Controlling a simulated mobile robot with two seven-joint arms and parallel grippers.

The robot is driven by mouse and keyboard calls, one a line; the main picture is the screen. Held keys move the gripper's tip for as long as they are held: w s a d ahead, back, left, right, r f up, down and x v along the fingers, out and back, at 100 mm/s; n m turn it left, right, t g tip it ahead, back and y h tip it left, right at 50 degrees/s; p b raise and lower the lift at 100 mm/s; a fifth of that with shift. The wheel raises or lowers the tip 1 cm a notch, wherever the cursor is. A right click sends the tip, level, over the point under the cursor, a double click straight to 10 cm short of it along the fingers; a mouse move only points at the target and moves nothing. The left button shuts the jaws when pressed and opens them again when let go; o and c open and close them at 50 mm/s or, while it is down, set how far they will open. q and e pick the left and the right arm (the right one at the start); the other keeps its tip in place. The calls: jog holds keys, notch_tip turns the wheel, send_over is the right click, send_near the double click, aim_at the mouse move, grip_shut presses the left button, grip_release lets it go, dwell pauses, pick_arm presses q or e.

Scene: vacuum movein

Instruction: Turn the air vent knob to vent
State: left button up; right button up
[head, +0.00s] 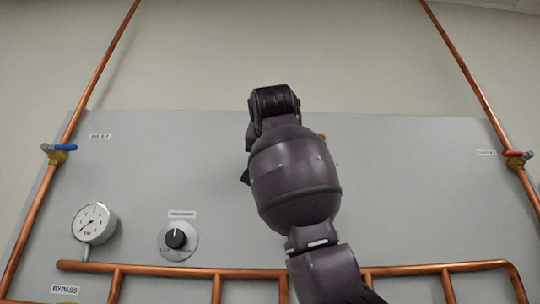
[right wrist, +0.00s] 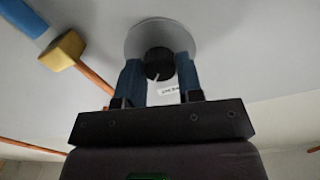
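My right gripper (right wrist: 159,70) has its two blue fingers on either side of a black knob (right wrist: 158,65). The knob is on a round silver plate (right wrist: 135,40) and has a white pointer mark. Whether the fingers press on it cannot be told. A small white label (right wrist: 170,90) beside it is too blurred to read. In the head view my purple arm (head: 295,175) covers the middle of the grey panel (head: 400,190) and hides the gripper and this knob. My left gripper is in neither view.
Another black knob (head: 175,239) sits lower left on the panel, beside a pressure gauge (head: 93,223). A blue-handled valve (head: 58,152) is at left, a red-handled one (head: 517,155) at right. Copper pipes (head: 420,270) run along the bottom and sides. A brass valve (right wrist: 62,50) is near the right gripper.

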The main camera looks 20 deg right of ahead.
jog(key=o, duration=0.4)
jog(key=b+v, duration=0.2)
jog(key=v, duration=0.9)
jog(key=shift+r, duration=0.1)
jog(key=shift+w, duration=0.1)
dwell(0.4)
